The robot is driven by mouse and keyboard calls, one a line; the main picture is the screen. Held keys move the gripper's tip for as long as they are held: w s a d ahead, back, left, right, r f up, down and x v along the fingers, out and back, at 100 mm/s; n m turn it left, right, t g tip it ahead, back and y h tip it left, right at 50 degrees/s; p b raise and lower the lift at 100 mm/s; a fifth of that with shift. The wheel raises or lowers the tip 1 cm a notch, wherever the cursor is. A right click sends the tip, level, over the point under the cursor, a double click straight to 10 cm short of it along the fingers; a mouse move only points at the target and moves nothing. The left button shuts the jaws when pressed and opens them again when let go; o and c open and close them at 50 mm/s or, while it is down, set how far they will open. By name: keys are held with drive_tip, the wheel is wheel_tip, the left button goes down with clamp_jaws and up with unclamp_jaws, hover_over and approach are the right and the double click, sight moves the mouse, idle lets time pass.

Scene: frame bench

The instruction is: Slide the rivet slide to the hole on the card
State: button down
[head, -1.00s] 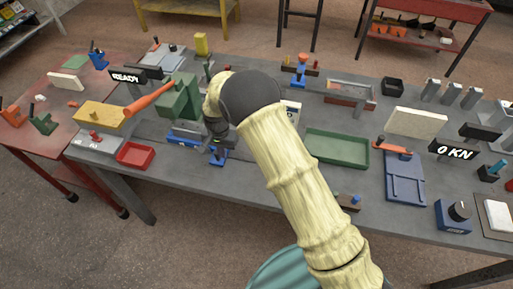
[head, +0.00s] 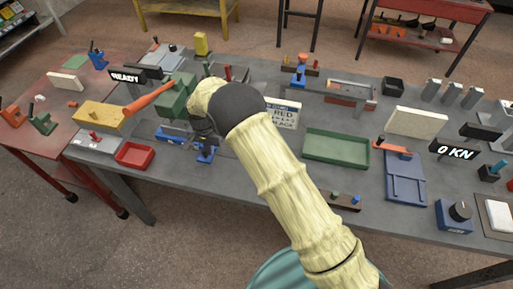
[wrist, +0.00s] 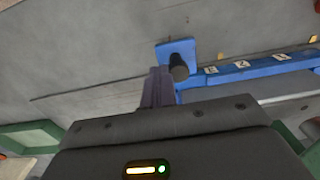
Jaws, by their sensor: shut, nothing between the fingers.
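The rivet slide is a blue block (head: 205,153) with a dark upright knob (wrist: 178,68), at the near end of a blue rail (head: 172,134). In the wrist view the rail (wrist: 250,69) runs right from the block and carries small white number plates. My gripper (wrist: 158,72) is shut and empty, its fingertips close beside the knob on its left there; I cannot tell whether they touch. In the head view my gripper (head: 207,140) is low over the block and partly hides it. The white card (head: 284,113) stands right of my arm, its small print only partly readable.
A green press (head: 176,98) with an orange lever (head: 150,97) stands behind the rail. A red tray (head: 134,155) lies to its left. A green tray (head: 337,147) is right of my arm. The bench's front edge is close to the slide block.

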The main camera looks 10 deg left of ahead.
drive_tip(key=shift+w+a+b, duration=0.1)
drive_tip(key=shift+a+b, duration=0.2)
drive_tip(key=shift+a, duration=1.95)
drive_tip(key=shift+d, duration=0.8)
drive_tip(key=shift+r+p, duration=2)
drive_tip(key=shift+r, duration=1.5)
